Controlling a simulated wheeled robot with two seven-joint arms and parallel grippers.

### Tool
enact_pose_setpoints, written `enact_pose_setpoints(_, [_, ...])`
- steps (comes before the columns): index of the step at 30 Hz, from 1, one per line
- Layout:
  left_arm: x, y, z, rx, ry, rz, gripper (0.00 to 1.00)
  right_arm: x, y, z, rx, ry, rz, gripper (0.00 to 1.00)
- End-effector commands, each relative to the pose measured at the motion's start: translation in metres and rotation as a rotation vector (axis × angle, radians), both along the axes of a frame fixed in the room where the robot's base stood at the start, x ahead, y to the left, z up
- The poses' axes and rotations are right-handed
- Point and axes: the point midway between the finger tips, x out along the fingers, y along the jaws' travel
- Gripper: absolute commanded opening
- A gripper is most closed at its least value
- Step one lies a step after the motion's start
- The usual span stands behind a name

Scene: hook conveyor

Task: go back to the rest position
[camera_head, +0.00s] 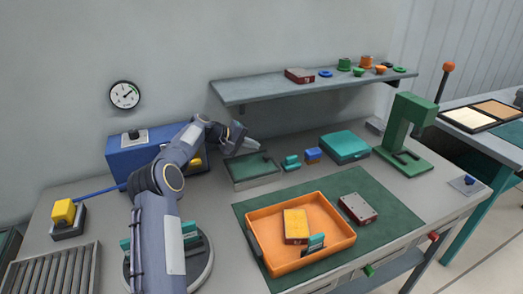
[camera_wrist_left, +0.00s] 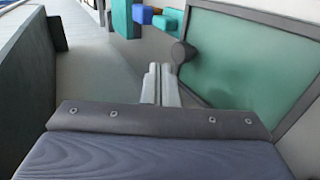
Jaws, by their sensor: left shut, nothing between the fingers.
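My left gripper (camera_head: 252,146) is at the back of the workbench, just above a shallow dark tray with a green inside (camera_head: 262,180) and to the right of the blue machine (camera_head: 130,157). Its arm reaches in from the lower left. In the left wrist view the two pale fingers of my left gripper (camera_wrist_left: 160,72) lie together with nothing between them. The green panel with a dark frame (camera_wrist_left: 235,65) and a dark knob (camera_wrist_left: 183,51) are just right of the fingers; contact cannot be told. My right gripper is not in view.
Teal blocks (camera_head: 291,162), a blue block (camera_head: 312,154) and a teal case (camera_head: 345,145) stand right of the gripper. A shelf (camera_head: 310,87) hangs above. An orange tray (camera_head: 340,240) lies in front; a green press (camera_head: 409,130) stands right.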

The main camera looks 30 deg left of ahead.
Motion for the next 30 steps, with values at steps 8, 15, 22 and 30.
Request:
enact_pose_setpoints(8, [-0.008, 0.005, 0.007, 0.002, 0.000, -0.002, 0.00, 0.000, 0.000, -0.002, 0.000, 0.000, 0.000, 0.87])
enact_pose_setpoints(15, [-0.044, -0.041, 0.064, 0.121, 0.006, -0.093, 0.00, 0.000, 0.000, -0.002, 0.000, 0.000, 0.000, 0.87])
enact_pose_setpoints(22, [-0.152, -0.109, 0.122, 0.340, 0.021, -0.226, 0.00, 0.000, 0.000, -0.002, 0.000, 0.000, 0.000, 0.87])
enact_pose_setpoints(30, [-0.313, -0.162, 0.120, 0.558, 0.011, -0.337, 0.00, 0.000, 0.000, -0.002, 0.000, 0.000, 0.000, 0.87])
